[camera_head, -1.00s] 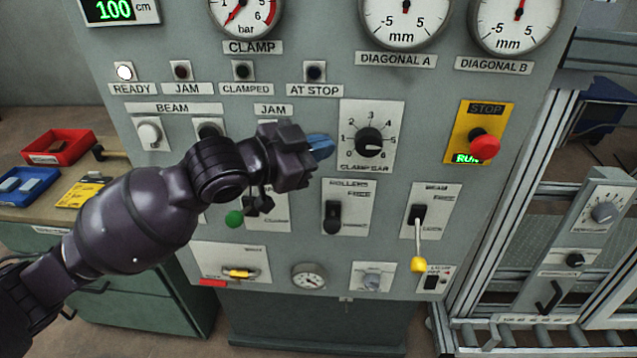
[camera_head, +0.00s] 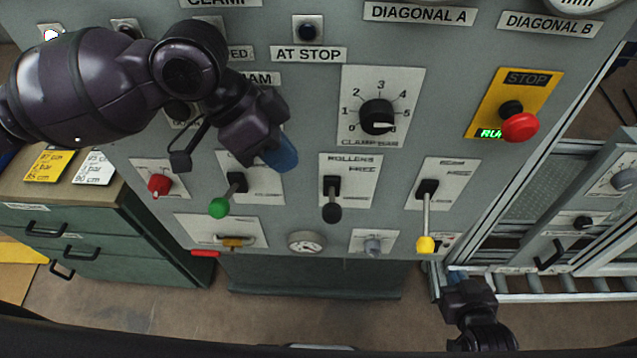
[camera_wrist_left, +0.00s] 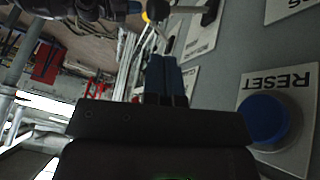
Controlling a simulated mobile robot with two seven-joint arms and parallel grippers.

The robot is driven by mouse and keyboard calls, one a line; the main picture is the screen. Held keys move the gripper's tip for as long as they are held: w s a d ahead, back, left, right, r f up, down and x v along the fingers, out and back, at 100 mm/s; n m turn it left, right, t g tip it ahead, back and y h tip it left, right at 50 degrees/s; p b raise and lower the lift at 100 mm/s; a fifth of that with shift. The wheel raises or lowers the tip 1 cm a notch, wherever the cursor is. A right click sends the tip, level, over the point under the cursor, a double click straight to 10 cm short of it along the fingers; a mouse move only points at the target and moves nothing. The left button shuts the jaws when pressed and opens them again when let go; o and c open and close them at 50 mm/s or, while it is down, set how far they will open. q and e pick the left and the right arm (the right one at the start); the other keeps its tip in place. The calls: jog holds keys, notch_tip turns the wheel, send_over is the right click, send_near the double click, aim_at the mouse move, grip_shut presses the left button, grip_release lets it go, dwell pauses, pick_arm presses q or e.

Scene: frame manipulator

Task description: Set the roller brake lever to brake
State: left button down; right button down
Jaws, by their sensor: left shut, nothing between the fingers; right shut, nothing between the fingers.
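The roller lever (camera_head: 332,200) has a black handle and sits on a white plate marked ROLLERS and FREE in the lower middle of the panel. Its handle hangs down toward the plate's lower edge. The plate's lower wording is hidden or too small to read. My left gripper (camera_head: 281,155) is shut and empty, its blue fingers up and to the left of this lever and apart from it. The blue fingers also show in the left wrist view (camera_wrist_left: 165,78). My right gripper (camera_head: 458,277) is shut and low at the right, below the yellow-knobbed lever.
A green-knobbed lever (camera_head: 228,195) stands left of the roller lever, and a yellow-tipped lever (camera_head: 426,220) to its right. A clamp bar dial (camera_head: 376,117) is above. A red stop button (camera_head: 520,127) is at right. A blue RESET button (camera_wrist_left: 265,118) is beside the left fingers.

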aim_at(328, 204)
pick_arm(q)
jog(key=x, duration=0.8)
jog(key=shift+d+f, duration=0.2)
jog(key=shift+f, duration=0.15)
jog(key=shift+d+f, duration=0.3)
jog(key=shift+f, duration=0.2)
pick_arm(e)
jog(key=shift+s+f, duration=0.3)
jog(key=shift+s, duration=0.15)
jog(key=shift+r, duration=0.15)
pick_arm(q)
jog(key=shift+f, duration=0.15)
